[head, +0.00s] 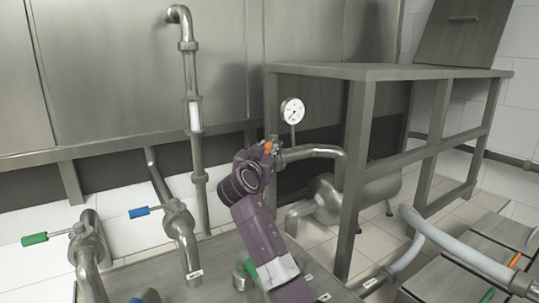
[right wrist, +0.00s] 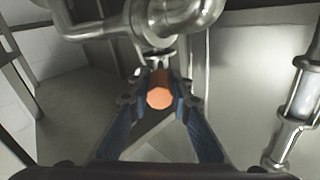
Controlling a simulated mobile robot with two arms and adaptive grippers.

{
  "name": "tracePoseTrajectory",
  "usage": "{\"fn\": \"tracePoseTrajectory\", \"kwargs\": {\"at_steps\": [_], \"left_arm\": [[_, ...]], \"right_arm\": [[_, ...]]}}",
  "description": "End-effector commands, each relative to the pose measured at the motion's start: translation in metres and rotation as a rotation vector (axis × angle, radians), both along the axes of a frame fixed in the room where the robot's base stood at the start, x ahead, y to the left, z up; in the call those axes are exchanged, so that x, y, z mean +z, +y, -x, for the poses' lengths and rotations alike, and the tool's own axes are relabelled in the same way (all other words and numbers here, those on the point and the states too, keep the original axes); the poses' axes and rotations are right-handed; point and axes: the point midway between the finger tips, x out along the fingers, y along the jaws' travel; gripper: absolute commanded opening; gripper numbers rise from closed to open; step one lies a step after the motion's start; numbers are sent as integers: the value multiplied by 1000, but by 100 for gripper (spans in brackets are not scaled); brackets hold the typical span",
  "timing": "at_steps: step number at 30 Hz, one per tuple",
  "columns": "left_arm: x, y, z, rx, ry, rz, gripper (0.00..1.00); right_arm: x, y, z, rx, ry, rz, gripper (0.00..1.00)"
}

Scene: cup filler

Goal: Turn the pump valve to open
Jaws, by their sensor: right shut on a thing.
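The orange valve handle (right wrist: 160,97) is end-on between the two fingers of my right gripper (right wrist: 162,84) in the right wrist view. The fingers are shut on it, one on each side. In the head view my right gripper (head: 268,151) is at the pipe in front of the metal frame, and a bit of the orange handle (head: 268,147) shows there. The handle's exact angle is hard to tell. The rounded metal pump (head: 345,196) sits behind the frame's leg, and its pipe (head: 312,151) runs to the valve. My left gripper is not in view.
A pressure gauge (head: 292,111) stands just above the gripped valve. A green-handled valve (head: 36,239) and a blue-handled valve (head: 140,212) are at the left. A vertical pipe (head: 195,110) and the frame's leg (head: 354,180) flank my right arm. Hoses (head: 455,236) lie at the right.

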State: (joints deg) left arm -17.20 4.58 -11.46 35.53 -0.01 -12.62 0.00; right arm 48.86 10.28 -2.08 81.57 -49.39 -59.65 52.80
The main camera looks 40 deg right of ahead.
Motion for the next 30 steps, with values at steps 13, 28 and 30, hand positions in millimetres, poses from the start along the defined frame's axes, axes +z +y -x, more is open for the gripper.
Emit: {"fn": "tracePoseTrajectory", "kwargs": {"at_steps": [13,28,30], "left_arm": [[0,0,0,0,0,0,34],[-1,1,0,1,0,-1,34],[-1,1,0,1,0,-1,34]], "right_arm": [[1,1,-1,0,-1,0,26],[0,8,4,1,-2,0,37],[0,14,11,1,-2,0,37]]}}
